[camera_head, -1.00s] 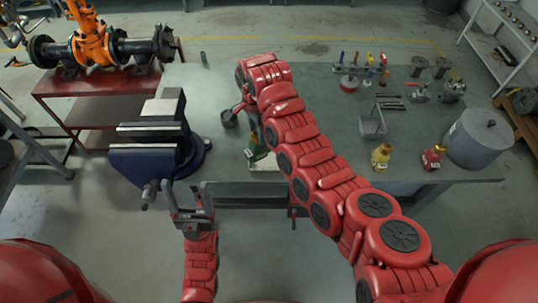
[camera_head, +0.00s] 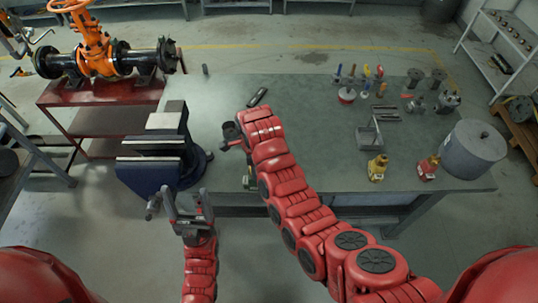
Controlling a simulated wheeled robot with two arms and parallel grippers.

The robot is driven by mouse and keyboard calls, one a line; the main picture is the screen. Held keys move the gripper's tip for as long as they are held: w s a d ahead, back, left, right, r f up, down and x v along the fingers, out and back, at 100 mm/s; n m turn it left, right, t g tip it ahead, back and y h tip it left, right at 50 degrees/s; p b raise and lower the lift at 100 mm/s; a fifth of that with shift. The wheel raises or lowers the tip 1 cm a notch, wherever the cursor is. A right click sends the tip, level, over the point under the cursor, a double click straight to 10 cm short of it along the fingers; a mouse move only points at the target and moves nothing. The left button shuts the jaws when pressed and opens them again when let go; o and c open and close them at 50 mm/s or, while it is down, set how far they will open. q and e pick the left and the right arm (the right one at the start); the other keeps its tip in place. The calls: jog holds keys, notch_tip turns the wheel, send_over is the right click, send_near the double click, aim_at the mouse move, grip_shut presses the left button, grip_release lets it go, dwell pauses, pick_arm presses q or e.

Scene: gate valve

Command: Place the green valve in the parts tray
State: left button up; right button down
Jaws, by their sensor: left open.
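The green valve is mostly hidden behind my right arm. Only a small dark and pale sliver, probably part of it, shows near the table's front edge. A grey open tray with an upright handle (camera_head: 369,138), which looks like the parts tray, stands on the table to the right of my right arm. My left gripper (camera_head: 186,206) is open and empty in front of the blue vise, apart from the table objects.
A blue vise (camera_head: 150,170) stands at the table's left end. A yellow valve (camera_head: 377,168), a red valve (camera_head: 428,168) and a grey drum (camera_head: 473,150) stand at the right. Several tools and parts are at the back right. The table's back middle is clear.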

jog(key=w+d+f+b, duration=0.4)
jog(key=w+b, duration=0.5)
jog(key=b, duration=0.6)
jog(key=shift+w+d+f, duration=0.3)
jog(key=shift+f, duration=0.1)
jog(key=shift+c, duration=1.7)
grip_release()
jog(key=shift+r, duration=0.1)
